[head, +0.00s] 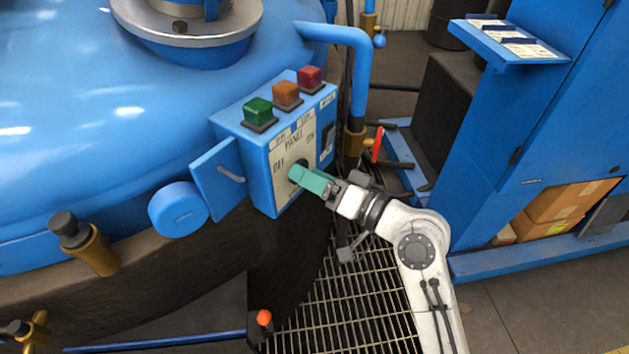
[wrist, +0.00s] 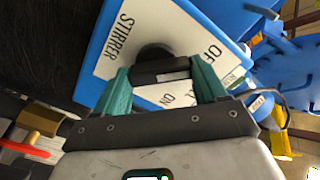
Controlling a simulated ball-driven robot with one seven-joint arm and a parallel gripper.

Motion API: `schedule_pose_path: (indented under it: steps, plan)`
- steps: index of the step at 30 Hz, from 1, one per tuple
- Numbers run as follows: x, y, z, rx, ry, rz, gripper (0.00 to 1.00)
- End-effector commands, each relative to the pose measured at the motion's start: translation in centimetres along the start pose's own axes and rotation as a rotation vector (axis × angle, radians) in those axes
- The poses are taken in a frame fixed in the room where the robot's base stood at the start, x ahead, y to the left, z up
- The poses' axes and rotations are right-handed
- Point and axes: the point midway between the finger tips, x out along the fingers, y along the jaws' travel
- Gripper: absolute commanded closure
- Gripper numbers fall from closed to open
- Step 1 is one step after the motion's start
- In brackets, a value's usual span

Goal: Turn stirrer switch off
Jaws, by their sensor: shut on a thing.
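The stirrer switch is a black rotary knob (wrist: 158,68) on the white front plate of a blue control box (head: 257,165). The plate (wrist: 130,45) reads STIRRER, OFF and ON in the wrist view. My gripper (head: 299,174) reaches the plate from the lower right in the head view, and its teal fingers hide most of the knob there. In the wrist view my gripper (wrist: 163,74) is shut on the knob, one finger at each end of its handle. The exact position the knob points to is hard to tell.
Green (head: 258,112), orange (head: 287,94) and red (head: 310,77) blocks top the box. An open blue flap (head: 217,180) is at its left. A blue pipe (head: 361,80) and red-handled valve (head: 377,145) stand right, beside a blue cabinet (head: 540,130). Metal grating (head: 320,300) lies below.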

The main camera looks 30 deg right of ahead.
Motion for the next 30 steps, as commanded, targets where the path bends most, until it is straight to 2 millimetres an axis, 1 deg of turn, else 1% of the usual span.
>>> schedule_pose_path:
  steps: [1, 15, 16, 24, 30]
  plan:
    - [-0.01, 0.16, 0.32, -0.006, -0.006, 0.002, 0.59]
    - [-0.01, 0.14, 0.29, -0.02, -0.007, 0.003, 0.59]
    - [-0.01, 0.14, 0.29, -0.02, -0.007, 0.003, 0.28]
    - [0.0, 0.07, 0.15, -0.019, -0.004, 0.001, 0.03]
    - [-0.02, 0.04, 0.09, -0.019, -0.002, 0.001, 0.03]
